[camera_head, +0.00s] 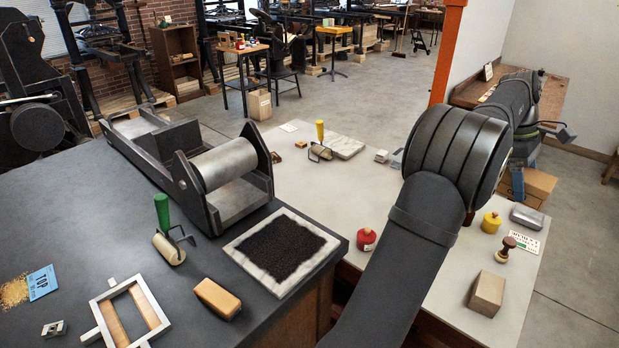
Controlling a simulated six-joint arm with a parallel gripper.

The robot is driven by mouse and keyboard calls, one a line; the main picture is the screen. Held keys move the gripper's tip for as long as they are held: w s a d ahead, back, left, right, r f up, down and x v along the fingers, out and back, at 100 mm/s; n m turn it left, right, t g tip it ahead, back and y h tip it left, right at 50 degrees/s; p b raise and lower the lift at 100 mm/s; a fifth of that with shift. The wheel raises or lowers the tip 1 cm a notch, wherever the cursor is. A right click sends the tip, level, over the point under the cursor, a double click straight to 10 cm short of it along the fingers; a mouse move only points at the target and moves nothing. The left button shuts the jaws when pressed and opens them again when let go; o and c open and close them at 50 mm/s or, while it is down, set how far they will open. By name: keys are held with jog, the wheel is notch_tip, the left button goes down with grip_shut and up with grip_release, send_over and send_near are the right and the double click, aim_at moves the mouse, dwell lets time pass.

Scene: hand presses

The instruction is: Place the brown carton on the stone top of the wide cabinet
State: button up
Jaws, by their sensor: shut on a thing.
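My arm rises from the bottom middle to a big elbow, and its forearm reaches back to the right. A cabinet with a wide dark top (95,215) fills the left. A pale, stone-like top (395,195) spreads behind and to the right, partly hidden by my arm. I cannot tell for sure which top is the stone one.
The dark top holds a roller press (190,165), green-handled roller (165,235), black-inked slab (283,250), tan block (217,298) and metal frame (128,315). The pale top holds red (366,239) and yellow pots (491,222), a stamp (506,249) and a beige block (487,293). An orange post (447,50) stands behind.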

notch_tip(320, 180, up, 8)
jog(key=shift+w+f, duration=0.1)
jog(key=w+a+n+t+h, duration=0.1)
jog(key=w+a+n, duration=0.4)
jog(key=w+a, duration=0.7)
jog(key=w+a+n+t, duration=0.2)
jog(key=w+a+n, duration=0.2)
jog(key=w+a, duration=0.8)
jog(key=w+a+n+t, duration=0.25)
jog(key=a+n, duration=0.25)
jog(key=a, duration=1.5)
jog(key=n+t+y, duration=0.2)
jog(key=n+y, duration=0.2)
jog(key=n, duration=1.1)
send_over(139, 234)
jog(key=s, duration=0.2)
jog(key=shift+m+t, duration=0.25)
jog(key=shift+m, duration=0.05)
jog(key=f, duration=2.8)
jog(key=shift+w+f, duration=0.15)
jog(key=shift+w, duration=0.1)
jog(key=shift+f, duration=0.15)
